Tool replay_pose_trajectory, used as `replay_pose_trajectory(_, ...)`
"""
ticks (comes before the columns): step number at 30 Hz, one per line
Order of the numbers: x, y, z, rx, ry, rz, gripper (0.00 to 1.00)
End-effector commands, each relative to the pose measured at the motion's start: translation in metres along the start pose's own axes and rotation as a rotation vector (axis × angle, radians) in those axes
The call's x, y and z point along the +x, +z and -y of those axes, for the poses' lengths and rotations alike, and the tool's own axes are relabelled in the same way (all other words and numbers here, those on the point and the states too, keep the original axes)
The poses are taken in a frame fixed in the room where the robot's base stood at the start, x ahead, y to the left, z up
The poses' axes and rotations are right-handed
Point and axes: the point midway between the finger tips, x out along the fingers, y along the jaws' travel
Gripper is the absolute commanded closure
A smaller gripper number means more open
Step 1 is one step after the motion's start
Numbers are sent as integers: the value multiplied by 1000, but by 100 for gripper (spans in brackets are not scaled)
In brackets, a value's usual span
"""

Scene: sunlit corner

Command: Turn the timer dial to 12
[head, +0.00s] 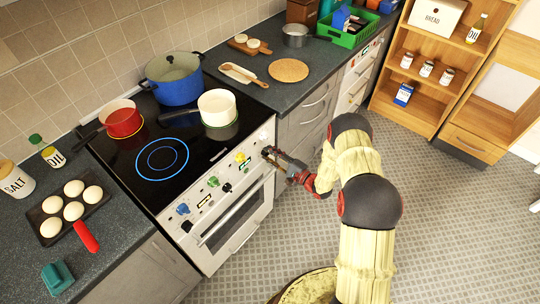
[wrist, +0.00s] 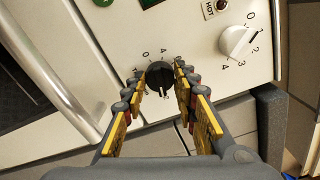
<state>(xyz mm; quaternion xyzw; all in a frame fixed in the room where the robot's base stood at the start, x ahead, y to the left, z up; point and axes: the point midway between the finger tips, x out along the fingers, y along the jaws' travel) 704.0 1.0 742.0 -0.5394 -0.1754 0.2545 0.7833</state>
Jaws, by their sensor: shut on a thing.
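In the wrist view, a black dial (wrist: 160,73) on the white oven panel sits between the fingertips of my gripper (wrist: 162,82). The fingers are closed on its sides. A light pointer mark shows on its lower part. Small figures stand around it; a 0 and a 4 are readable above, others are hidden or too small. I cannot read a 12. In the head view, my gripper (head: 271,156) reaches the right end of the stove front (head: 233,222) and covers most of this dial.
A white knob (wrist: 235,41) with its own scale is right of the dial. The oven handle (wrist: 62,62) runs along the left. Pots stand on the hob; the floor is open.

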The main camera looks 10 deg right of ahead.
Motion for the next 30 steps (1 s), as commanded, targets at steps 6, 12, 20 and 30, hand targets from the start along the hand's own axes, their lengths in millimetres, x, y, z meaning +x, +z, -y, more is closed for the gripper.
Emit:
replay_pose_trajectory(6, 0, 0, -2, 2, 2, -1, 62)
replay_pose_trajectory(12, 0, 0, -1, 0, 1, -1, 53)
replay_pose_trajectory(20, -1, 0, 0, 0, 0, -1, 53)
replay_pose_trajectory(30, -49, -2, 0, 1, 0, -5, 53)
